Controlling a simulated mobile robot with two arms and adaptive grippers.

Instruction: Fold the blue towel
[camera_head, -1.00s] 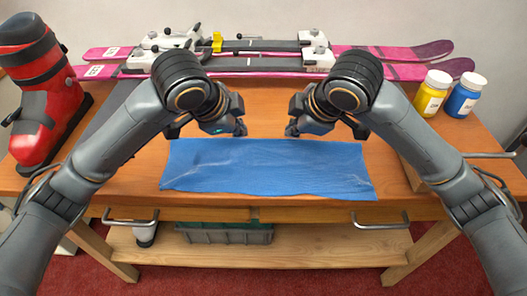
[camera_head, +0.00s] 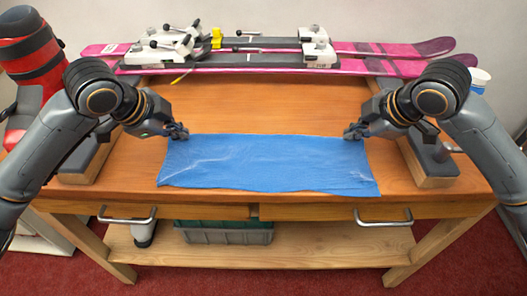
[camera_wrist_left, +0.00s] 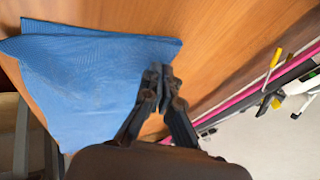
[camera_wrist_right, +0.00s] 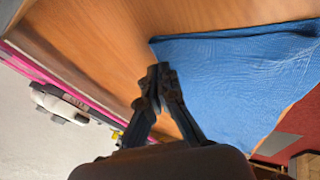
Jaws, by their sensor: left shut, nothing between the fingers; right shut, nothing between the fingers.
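The blue towel (camera_head: 265,165) lies as a wide, flat strip along the front of the wooden bench, with light creases at its left. It also shows in the left wrist view (camera_wrist_left: 85,75) and the right wrist view (camera_wrist_right: 235,80). My left gripper (camera_head: 183,132) is shut and empty at the towel's far left corner; its tips are over or beside the towel edge in the left wrist view (camera_wrist_left: 160,72). My right gripper (camera_head: 352,132) is shut and empty at the far right corner; its tips are near that corner in the right wrist view (camera_wrist_right: 157,72). I cannot tell if either touches the cloth.
Pink skis (camera_head: 375,48) with bindings lie along the back of the bench top (camera_head: 270,100). A red ski boot (camera_head: 35,65) stands at the left, partly behind my left arm. A white-capped bottle (camera_head: 479,77) is mostly hidden by my right arm. Bare wood lies behind the towel.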

